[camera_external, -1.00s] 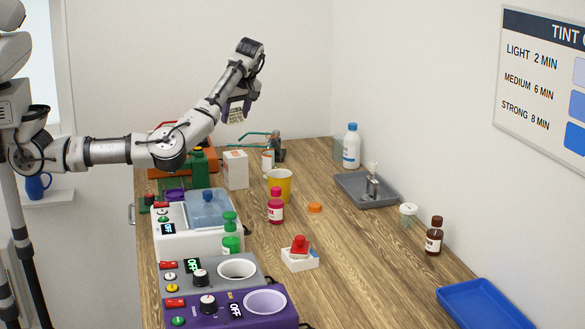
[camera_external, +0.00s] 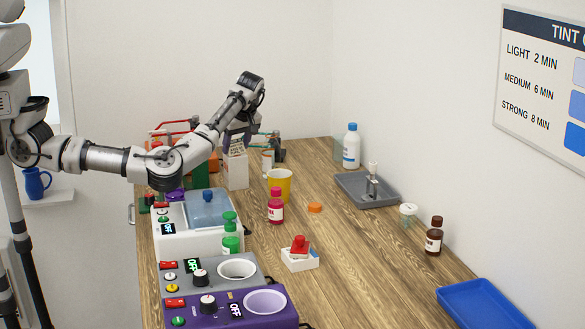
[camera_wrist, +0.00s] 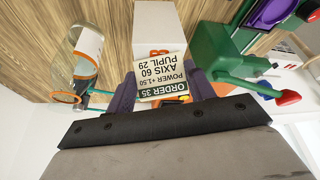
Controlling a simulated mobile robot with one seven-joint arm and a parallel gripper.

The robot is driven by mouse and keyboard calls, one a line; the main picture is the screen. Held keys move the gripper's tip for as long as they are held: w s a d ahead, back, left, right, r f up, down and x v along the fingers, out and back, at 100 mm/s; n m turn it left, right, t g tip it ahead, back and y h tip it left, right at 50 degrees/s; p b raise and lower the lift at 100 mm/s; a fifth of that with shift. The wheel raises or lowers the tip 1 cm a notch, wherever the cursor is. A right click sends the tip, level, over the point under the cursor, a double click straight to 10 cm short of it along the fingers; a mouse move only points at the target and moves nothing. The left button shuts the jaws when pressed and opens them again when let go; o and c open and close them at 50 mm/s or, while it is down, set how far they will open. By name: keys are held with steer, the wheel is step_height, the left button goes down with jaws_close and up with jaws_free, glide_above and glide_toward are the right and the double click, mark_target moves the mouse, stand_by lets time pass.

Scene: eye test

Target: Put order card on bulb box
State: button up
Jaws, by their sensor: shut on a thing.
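The order card (camera_external: 237,147) is a small pale card with printed lines; in the wrist view (camera_wrist: 162,72) its text reads ORDER 35, upside down. My gripper (camera_external: 236,140) is shut on the card, with its purple fingers on either side of it in the wrist view (camera_wrist: 163,90). The bulb box (camera_external: 236,177) is a white upright carton near the back of the table; in the wrist view (camera_wrist: 157,25) it lies just beyond the card. The card is at the top of the box, overlapping it in the external view. I cannot tell whether they touch.
A glass jar with an orange band (camera_wrist: 88,58) stands close beside the box. A green device (camera_wrist: 222,55) is on its other side. A yellow cup (camera_external: 280,184) stands in front to the right. A white bottle (camera_external: 351,148) and grey tray (camera_external: 350,184) are farther right.

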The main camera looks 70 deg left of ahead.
steer(key=o, duration=0.9)
steer(key=shift+f, duration=0.15)
steer(key=shift+o, duration=0.2)
steer(key=b+v, duration=0.2)
steer(key=v, duration=1)
steer(key=shift+b, duration=0.35)
steer(key=shift+w+d, duration=0.1)
